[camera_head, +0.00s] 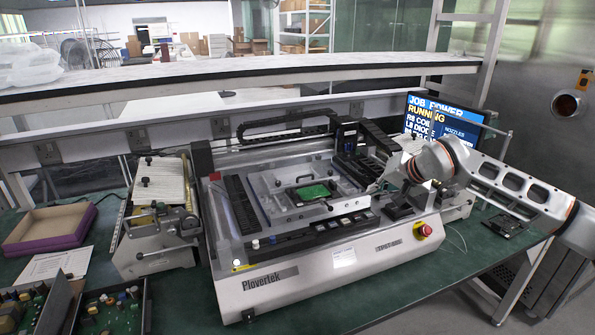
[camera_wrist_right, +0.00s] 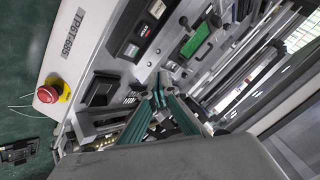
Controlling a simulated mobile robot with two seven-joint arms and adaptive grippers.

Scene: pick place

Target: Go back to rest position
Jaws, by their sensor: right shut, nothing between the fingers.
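My right arm comes in from the right in the head view. Its gripper (camera_head: 378,187) hangs over the right part of the white Plovertek machine (camera_head: 300,285), pointing down and left. In the right wrist view two green fingers of the right gripper (camera_wrist_right: 159,92) meet at their tips, shut and empty. A green circuit board (camera_head: 313,192) lies in the machine's middle, left of the gripper and apart from it. The board also shows in the wrist view (camera_wrist_right: 195,40). My left gripper is not in view.
A red emergency button (camera_head: 424,230) sits on the machine's front right. A monitor (camera_head: 440,118) stands behind the arm. A feeder unit (camera_head: 155,215) and a purple-sided box (camera_head: 50,230) are at the left. The green table (camera_head: 440,270) is mostly clear at front right.

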